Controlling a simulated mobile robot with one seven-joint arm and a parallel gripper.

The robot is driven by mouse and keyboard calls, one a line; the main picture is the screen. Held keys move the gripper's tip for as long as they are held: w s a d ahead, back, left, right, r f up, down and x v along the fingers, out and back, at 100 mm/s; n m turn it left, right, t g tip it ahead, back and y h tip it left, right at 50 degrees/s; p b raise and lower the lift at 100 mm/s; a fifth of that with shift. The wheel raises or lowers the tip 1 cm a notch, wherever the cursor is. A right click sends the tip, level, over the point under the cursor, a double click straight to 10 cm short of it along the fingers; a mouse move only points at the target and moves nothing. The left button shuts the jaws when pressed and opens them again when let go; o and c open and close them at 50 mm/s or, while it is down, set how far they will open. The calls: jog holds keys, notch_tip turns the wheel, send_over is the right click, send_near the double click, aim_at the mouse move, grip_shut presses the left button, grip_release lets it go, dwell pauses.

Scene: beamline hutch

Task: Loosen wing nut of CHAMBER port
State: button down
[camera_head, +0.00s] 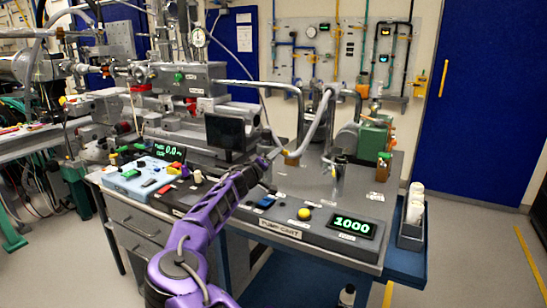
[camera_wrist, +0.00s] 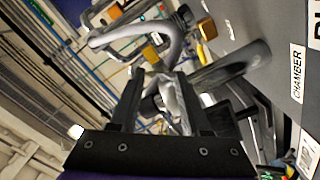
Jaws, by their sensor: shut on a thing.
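My gripper (camera_head: 271,156) reaches over the pump cart from the front, at the end of my purple arm. In the wrist view my gripper (camera_wrist: 160,78) has its two dark fingers on either side of a pale metal piece, which looks like the wing nut (camera_wrist: 172,98). The fingers are shut on it. A grey metal pipe (camera_wrist: 230,68) runs close to the right of the fingers. The CHAMBER label (camera_wrist: 297,74) is on the grey cart surface at the right of the wrist view. In the head view the wing nut is too small to make out.
The pump cart (camera_head: 290,211) carries a display reading 1000 (camera_head: 352,226), a yellow knob (camera_head: 304,214) and bent grey pipes (camera_head: 325,107) close to my gripper. A dark monitor (camera_head: 226,133) stands left of it. A bottle holder (camera_head: 411,235) hangs at the cart's right. Floor at right is clear.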

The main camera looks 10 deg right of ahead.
jog(key=shift+n, duration=3.1)
jog(key=shift+c, duration=1.8)
grip_release()
jog(key=v, duration=1.7)
jog(key=shift+s, duration=0.15)
jog(key=shift+r, duration=0.1)
